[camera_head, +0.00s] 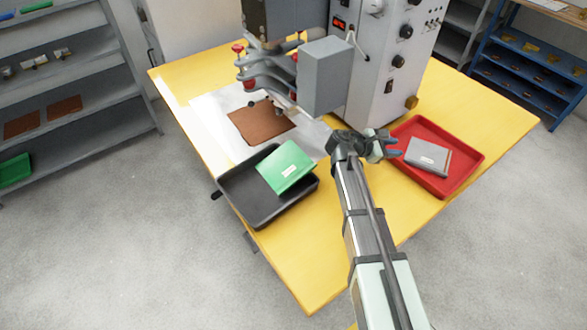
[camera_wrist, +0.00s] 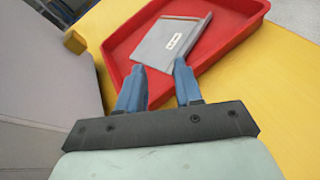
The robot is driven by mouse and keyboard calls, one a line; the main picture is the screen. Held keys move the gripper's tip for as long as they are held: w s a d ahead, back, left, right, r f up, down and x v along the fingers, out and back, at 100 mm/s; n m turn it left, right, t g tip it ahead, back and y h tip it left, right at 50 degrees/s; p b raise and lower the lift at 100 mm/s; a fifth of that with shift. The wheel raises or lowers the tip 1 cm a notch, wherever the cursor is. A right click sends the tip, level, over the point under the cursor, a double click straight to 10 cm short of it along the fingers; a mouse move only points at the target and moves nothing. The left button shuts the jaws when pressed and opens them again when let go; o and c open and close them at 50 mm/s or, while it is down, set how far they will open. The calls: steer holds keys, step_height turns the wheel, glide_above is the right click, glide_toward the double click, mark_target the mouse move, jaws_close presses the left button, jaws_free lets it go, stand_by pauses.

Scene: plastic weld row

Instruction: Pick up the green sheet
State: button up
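The green sheet (camera_head: 286,167) is a flat green piece with a small white label. It lies in the black tray (camera_head: 262,218), tilted against the tray's far right side with part over the rim. My gripper (camera_head: 388,146) is well to the right of it, beside the red tray. In the wrist view my gripper (camera_wrist: 160,82) is open, its two blue-grey fingers apart with nothing between them. The green sheet is not in the wrist view.
The red tray (camera_head: 468,164) holds a grey sheet (camera_head: 427,157), also in the wrist view (camera_wrist: 172,40). A brown sheet (camera_head: 262,122) lies under the welding machine (camera_head: 378,75) on the yellow table (camera_head: 300,270). Shelves (camera_head: 95,95) stand at left.

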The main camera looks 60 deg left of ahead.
steer(key=s+a+n+y, duration=0.1)
steer(key=s+a, duration=0.2)
steer(key=s, duration=0.2)
steer(key=s+a+y, duration=0.1)
steer(key=s+a, duration=0.2)
steer(key=s, duration=0.3)
steer(key=n+y, duration=0.1)
steer(key=n, duration=0.2)
glide_above(287, 187)
steer(key=s, duration=0.2)
steer(key=shift+w+a+r, duration=0.1)
steer(key=shift+w+a, duration=0.15)
steer(key=shift+a, duration=0.1)
steer(key=s+n, duration=0.1)
steer(key=s, duration=0.3)
steer(key=s+y, duration=0.1)
steer(key=s, duration=0.3)
steer(key=s+d+n, duration=0.1)
steer(key=s, duration=0.3)
steer(key=shift+s+n, duration=0.3)
steer(key=shift+s, duration=0.05)
steer(key=x, duration=0.8)
steer(key=shift+w+a, duration=0.15)
steer(key=shift+a, duration=0.05)
steer(key=shift+y, duration=0.3)
steer(key=shift+d+x, duration=0.2)
steer(key=shift+x, duration=2.45)
steer(key=shift+c, duration=0.3)
jaws_close()
